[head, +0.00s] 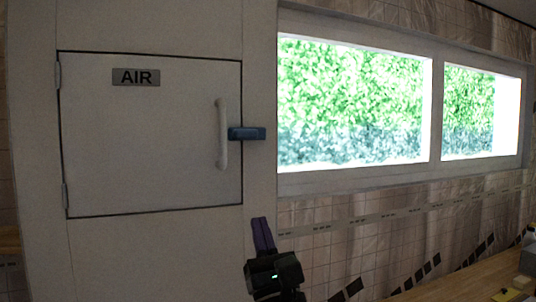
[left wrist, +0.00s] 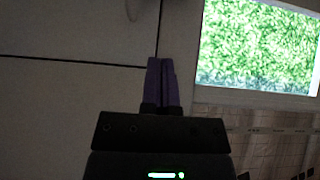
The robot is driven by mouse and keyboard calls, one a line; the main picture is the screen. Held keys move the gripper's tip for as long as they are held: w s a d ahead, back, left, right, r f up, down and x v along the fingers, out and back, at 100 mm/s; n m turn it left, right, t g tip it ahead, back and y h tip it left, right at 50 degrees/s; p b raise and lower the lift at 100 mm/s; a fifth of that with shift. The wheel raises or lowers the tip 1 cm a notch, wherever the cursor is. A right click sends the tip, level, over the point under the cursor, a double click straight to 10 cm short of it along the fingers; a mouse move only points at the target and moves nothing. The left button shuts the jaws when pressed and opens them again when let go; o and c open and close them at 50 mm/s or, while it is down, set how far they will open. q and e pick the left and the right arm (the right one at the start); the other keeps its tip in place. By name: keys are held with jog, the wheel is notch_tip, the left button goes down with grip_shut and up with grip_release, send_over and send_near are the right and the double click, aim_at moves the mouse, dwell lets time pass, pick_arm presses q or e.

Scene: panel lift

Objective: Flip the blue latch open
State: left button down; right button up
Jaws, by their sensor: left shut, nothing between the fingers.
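The blue latch (head: 247,133) lies horizontal across the right edge of a white panel door (head: 140,175) marked AIR, its left end over the door and its right end over the frame. My left gripper (head: 263,222) is below and slightly right of the latch, apart from it. Its purple fingers are shut and empty. In the left wrist view the fingers (left wrist: 161,62) point up near the door's lower right corner. The latch is not visible in that view. My right gripper is not in view.
A white vertical handle (head: 222,134) stands on the door just left of the latch. Hinges are on the door's left edge. A window (head: 350,100) is to the right. A wooden counter (head: 460,280) with objects is at the lower right.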

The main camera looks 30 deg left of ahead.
aim_at(249, 134)
pick_arm(q)
jog(key=p+x, duration=0.2)
jog(key=x, duration=0.2)
jog(key=s+d+r+p+x, duration=0.1)
jog(key=p+x, duration=0.2)
jog(key=x, duration=0.1)
jog(key=r+p+x, duration=0.1)
jog(key=p+x, duration=0.1)
jog(key=x, duration=0.2)
jog(key=shift+s+d, duration=0.15)
jog(key=shift+s, duration=0.1)
jog(key=shift+r+p, duration=0.35)
jog(key=shift+p, duration=0.05)
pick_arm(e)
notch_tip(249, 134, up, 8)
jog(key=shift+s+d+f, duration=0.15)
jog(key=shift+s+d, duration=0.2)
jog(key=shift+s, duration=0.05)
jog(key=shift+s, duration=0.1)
pick_arm(q)
jog(key=shift+s+r, duration=0.1)
jog(key=shift+s, duration=0.1)
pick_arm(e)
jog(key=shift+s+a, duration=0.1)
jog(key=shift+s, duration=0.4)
pick_arm(q)
jog(key=shift+w, duration=0.15)
